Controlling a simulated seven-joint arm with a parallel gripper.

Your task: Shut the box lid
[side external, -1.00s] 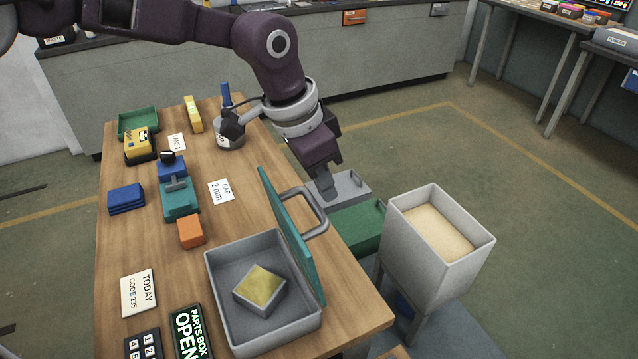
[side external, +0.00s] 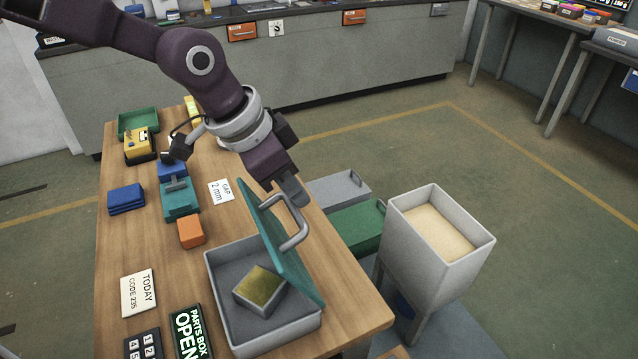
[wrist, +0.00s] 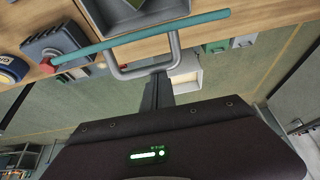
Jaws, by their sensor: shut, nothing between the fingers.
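The grey box (side external: 225,300) stands at the near right of the wooden table with a grey block with a gold top (side external: 261,287) inside. Its teal lid (side external: 283,262) is hinged on the right side and stands open, leaning inward over the box. A grey handle (side external: 300,228) sticks out from the lid's outer face. My gripper (side external: 297,200) is shut and empty, at the top of the handle on the lid's outer side; I cannot tell if they touch. The wrist view shows the lid edge-on (wrist: 150,38) and the handle (wrist: 148,70) just ahead of my fingers (wrist: 156,92).
An orange block (side external: 191,232), teal and blue blocks (side external: 180,200) and a "GAP 2 mm" card (side external: 221,191) lie left of the lid. A "PARTS BOX OPEN" sign (side external: 190,332) is beside the box. A sand-filled bin (side external: 435,230) stands off the table's right side.

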